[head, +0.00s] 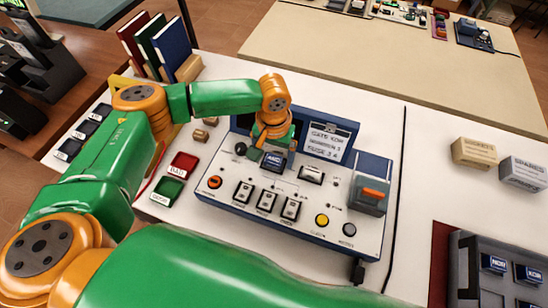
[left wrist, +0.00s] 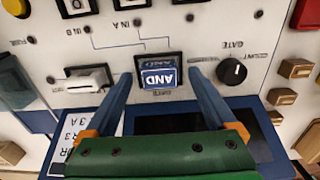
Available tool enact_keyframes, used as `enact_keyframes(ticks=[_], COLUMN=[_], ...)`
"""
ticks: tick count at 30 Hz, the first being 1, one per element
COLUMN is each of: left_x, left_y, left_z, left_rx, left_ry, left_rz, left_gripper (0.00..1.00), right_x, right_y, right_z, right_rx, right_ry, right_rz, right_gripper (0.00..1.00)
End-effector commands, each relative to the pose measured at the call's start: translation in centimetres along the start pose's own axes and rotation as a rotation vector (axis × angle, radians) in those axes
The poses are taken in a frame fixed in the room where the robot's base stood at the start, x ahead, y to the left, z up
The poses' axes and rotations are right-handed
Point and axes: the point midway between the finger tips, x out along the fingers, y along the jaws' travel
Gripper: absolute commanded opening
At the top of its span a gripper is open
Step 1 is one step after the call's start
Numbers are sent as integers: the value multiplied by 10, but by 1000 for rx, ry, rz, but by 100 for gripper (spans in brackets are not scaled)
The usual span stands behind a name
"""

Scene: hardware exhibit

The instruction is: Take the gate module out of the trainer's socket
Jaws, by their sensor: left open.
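The gate module (head: 274,161) is a small blue block marked AND on the trainer's panel (head: 228,188). In the left wrist view the module (left wrist: 158,79) sits in the dark-framed socket (left wrist: 159,57), its lettering upside down. My left gripper (head: 271,148) is over the module, pointing down at the panel. In the left wrist view its two blue fingers (left wrist: 159,75) stand open, one on each side of the module. My right gripper is not in view.
A round knob (left wrist: 232,71) and a white rocker switch (left wrist: 83,80) flank the socket. Red (head: 184,164) and green (head: 168,190) blocks lie left of the trainer. A module tray (head: 464,262) is at lower right.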

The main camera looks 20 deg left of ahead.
Motion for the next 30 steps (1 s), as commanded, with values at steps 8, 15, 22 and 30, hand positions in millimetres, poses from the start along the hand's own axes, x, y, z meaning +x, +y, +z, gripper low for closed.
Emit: enact_keyframes(ticks=[8, 15, 22, 30], left_x=[0, -1, -7, -62], left_y=[0, 0, 0, 12], left_z=[0, 0, 0, 22], left_rx=[0, 0, 0, 8], left_ry=[0, 0, 1, 4], left_rz=[0, 0, 1, 4], left_gripper=[41, 0, 0, 0], right_x=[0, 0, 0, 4], right_y=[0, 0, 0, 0], right_z=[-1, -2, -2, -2], right_rx=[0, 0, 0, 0], right_ry=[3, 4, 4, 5], right_rz=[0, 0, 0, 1], right_gripper=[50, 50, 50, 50])
